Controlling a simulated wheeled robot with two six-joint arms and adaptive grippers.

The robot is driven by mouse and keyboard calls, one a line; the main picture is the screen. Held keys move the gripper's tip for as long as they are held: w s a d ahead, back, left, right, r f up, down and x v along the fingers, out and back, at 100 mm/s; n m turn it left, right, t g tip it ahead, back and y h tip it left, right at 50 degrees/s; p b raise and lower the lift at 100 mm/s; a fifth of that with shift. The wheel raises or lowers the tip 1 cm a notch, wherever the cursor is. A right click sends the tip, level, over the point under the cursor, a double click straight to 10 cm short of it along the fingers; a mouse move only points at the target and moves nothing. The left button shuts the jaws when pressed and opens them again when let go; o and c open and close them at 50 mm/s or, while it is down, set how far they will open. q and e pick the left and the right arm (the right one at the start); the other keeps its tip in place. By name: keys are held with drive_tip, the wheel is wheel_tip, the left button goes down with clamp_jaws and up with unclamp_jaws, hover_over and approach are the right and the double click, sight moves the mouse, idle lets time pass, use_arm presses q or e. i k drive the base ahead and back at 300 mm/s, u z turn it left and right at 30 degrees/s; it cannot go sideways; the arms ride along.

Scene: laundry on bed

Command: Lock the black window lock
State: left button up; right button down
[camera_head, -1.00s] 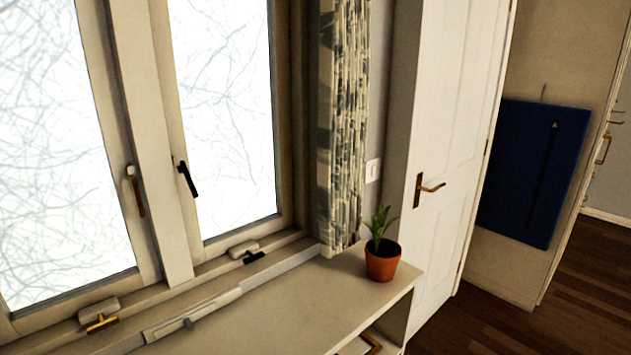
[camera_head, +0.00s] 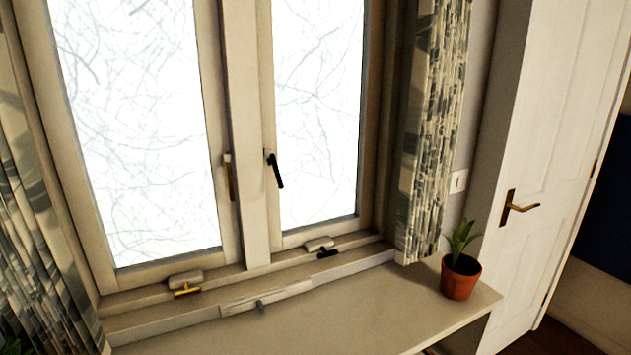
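The window has two panes side by side. A black lever handle (camera_head: 275,170) sits on the left edge of the right pane's frame, slanting down to the right. A second black lock (camera_head: 327,253) with a pale block sits at the bottom of the right pane's frame, by the sill. A brass handle (camera_head: 229,178) hangs down on the left pane's frame. A brass lock (camera_head: 186,290) sits at the bottom of the left pane. Neither of my grippers shows in the head view.
A sill shelf (camera_head: 380,310) runs below the window, mostly clear. A potted plant (camera_head: 460,277) stands at its right end. Patterned curtains (camera_head: 430,130) hang on both sides. A white door (camera_head: 560,150) with a brass handle is at the right.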

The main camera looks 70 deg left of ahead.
sight(275, 173)
drive_tip(key=k, duration=0.35)
drive_tip(key=u, duration=2.8)
